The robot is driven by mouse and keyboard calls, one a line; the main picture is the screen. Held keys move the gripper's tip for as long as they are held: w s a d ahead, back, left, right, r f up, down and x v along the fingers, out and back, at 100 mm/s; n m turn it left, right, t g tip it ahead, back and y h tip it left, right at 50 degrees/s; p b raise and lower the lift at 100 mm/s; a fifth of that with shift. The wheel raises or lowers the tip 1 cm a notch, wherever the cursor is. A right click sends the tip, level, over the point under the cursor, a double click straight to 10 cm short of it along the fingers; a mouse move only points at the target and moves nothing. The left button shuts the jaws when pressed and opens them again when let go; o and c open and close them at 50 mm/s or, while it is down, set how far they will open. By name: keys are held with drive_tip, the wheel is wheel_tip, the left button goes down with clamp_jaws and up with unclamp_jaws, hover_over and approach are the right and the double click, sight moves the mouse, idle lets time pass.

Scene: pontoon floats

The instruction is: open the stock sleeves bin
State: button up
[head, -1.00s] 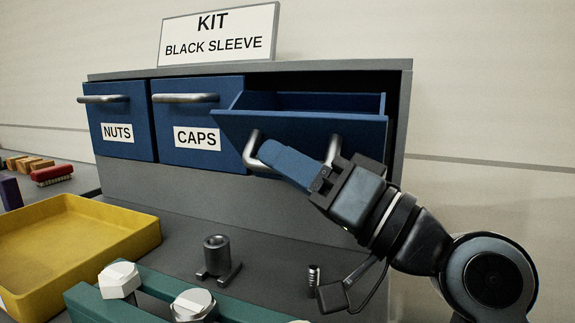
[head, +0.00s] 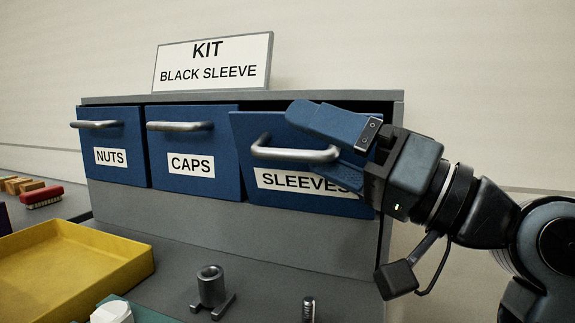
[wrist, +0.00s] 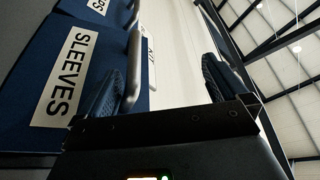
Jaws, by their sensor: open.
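The sleeves bin (head: 300,182) is the blue right-hand bin of the grey cabinet, labelled SLEEVES. Its front stands slightly out and tilted, with a dark gap above its right side; its inside is hidden. Its label also shows in the wrist view (wrist: 66,75). Its grey bar handle (head: 290,153) runs across the front. My gripper (head: 320,138) is open at the handle's right end, in front of the bin. In the wrist view the handle (wrist: 134,65) lies beside the left finger, on its inner side. I cannot tell whether they touch.
The caps bin (head: 226,145) and nuts bin (head: 128,140) are shut to the left. A KIT BLACK SLEEVE sign (head: 213,80) stands on top. A yellow tray (head: 75,262) and a grey fixture (head: 211,290) occupy the bench below.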

drive_tip(key=shift+t, duration=0.3)
drive_tip(key=d+r, duration=0.2)
drive_tip(key=s+d+r, duration=0.1)
drive_tip(key=d, duration=0.1)
drive_tip(key=shift+s+d+r, duration=0.15)
drive_tip(key=shift+d+r, duration=0.05)
drive_tip(key=shift+r, duration=0.2)
drive_tip(key=shift+s+d+r+p, duration=0.3)
drive_tip(key=shift+s+d+r, duration=0.3)
drive_tip(key=shift+d, duration=0.15)
drive_tip(key=c, duration=0.6)
drive_tip(key=shift+d, duration=0.5)
drive_tip(key=shift+c, duration=0.2)
